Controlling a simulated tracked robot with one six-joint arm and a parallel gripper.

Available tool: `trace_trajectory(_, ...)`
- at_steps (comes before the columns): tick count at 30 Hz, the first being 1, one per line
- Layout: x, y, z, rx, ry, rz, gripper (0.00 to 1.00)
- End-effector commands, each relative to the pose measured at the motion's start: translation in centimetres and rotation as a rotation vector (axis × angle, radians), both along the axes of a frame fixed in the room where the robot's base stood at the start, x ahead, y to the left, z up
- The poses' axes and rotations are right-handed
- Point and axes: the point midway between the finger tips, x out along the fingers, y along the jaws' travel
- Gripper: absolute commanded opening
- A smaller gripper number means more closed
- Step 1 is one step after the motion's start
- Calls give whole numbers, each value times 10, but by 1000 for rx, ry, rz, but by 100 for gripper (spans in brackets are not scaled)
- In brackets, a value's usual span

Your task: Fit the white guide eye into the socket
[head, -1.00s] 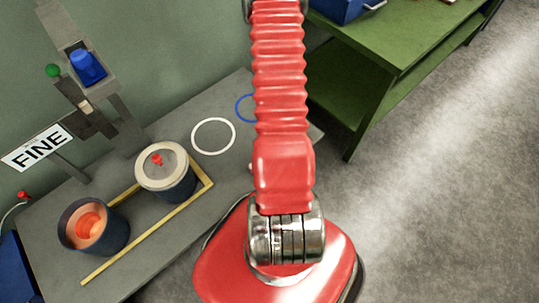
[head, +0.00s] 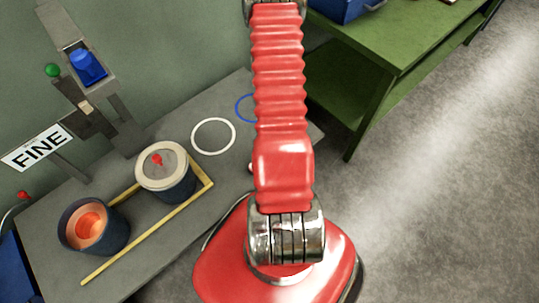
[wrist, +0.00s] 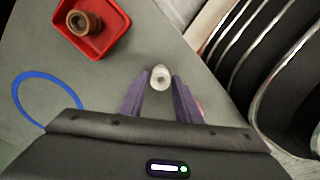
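The white guide eye (wrist: 160,78) shows in the wrist view, a small pale piece with a hole in its top. It lies between the tips of the two purple fingers of my gripper (wrist: 160,82), with little or no gap on either side. I cannot tell whether the fingers press on it or whether it rests on the table. In the head view my red arm hides the gripper. No socket can be made out for certain; a grey post (head: 92,122) with a tan block stands at the left.
A red tray (wrist: 113,38) holds a brown spool-like piece (wrist: 84,24). A blue ring (wrist: 18,97) and a white ring (head: 213,119) lie on the grey table (head: 140,250). A lidded pot (head: 188,183) and an open pot (head: 70,240) stand by a yellow strip (head: 150,235). A green bench (head: 400,60) is right.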

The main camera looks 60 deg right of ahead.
Motion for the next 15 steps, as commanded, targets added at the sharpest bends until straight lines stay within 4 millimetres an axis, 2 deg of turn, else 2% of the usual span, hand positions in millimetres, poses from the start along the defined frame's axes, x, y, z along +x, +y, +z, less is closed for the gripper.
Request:
trace_trajectory(2,0,0,0,0,0,0,24)
trace_trajectory(11,0,0,0,0,0,0,3)
trace_trajectory(15,0,0,0,0,0,0,2)
